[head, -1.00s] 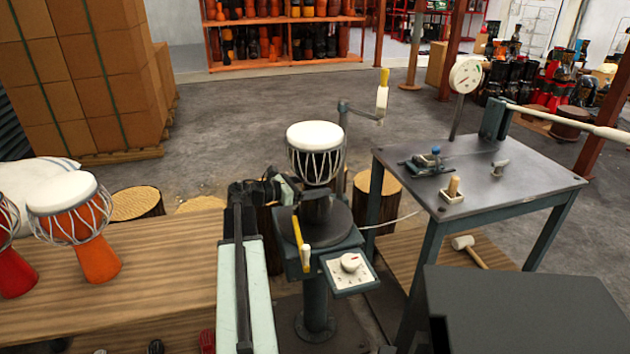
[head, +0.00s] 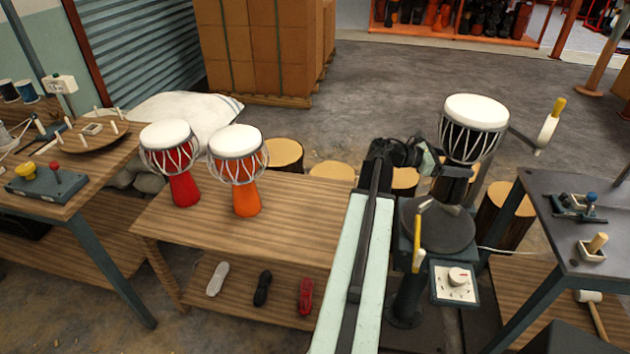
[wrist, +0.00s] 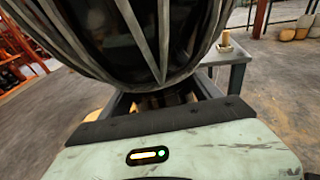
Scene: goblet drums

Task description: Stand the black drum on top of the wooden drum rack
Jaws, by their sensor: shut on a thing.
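The black drum (head: 474,125) has a white head and white cords over a black goblet body. It is roughly upright at the round dark turntable (head: 424,232) of a stand; I cannot tell if its foot touches the plate or hangs just above it. My gripper (head: 442,166) is shut on the drum's narrow lower part; the fingertips are mostly hidden. In the wrist view the drum's corded bowl (wrist: 135,40) fills the top. The wooden drum rack (head: 305,215) is left of my arm, with a red drum (head: 183,190) and an orange drum (head: 246,200) standing on its left half.
The rack top right of the orange drum is bare. A yellow-handled lever (head: 418,245) and a dial box (head: 455,282) are on the stand. A metal table (head: 560,235) with tools is at right. Log stools (head: 285,154) stand behind the rack. A workbench (head: 90,185) is at left.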

